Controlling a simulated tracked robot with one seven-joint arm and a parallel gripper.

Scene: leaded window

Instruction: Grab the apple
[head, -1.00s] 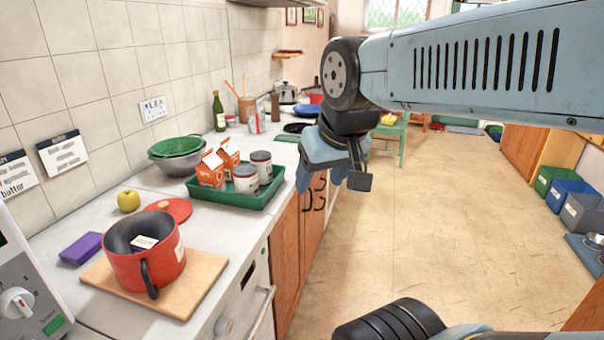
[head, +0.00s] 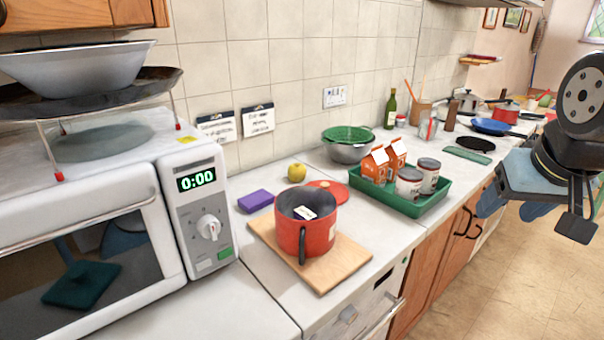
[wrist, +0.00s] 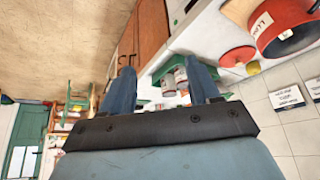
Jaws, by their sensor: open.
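A yellow apple (head: 297,172) sits on the white counter near the tiled wall, behind a red pot (head: 306,226) and left of a red lid (head: 328,191). In the wrist view a small yellow patch, likely the apple (wrist: 252,68), shows beside the red pot (wrist: 285,22). My gripper (head: 535,215) hangs at the right of the head view, out over the floor side of the counter and well apart from the apple. In the wrist view its two blue fingers (wrist: 163,82) are spread with nothing between them.
A wooden board (head: 340,262) lies under the pot. A purple block (head: 256,201) lies left of the apple. A green tray (head: 420,207) with cartons and cans stands to the right. A microwave (head: 150,215) stands at left, a green colander (head: 348,135) behind.

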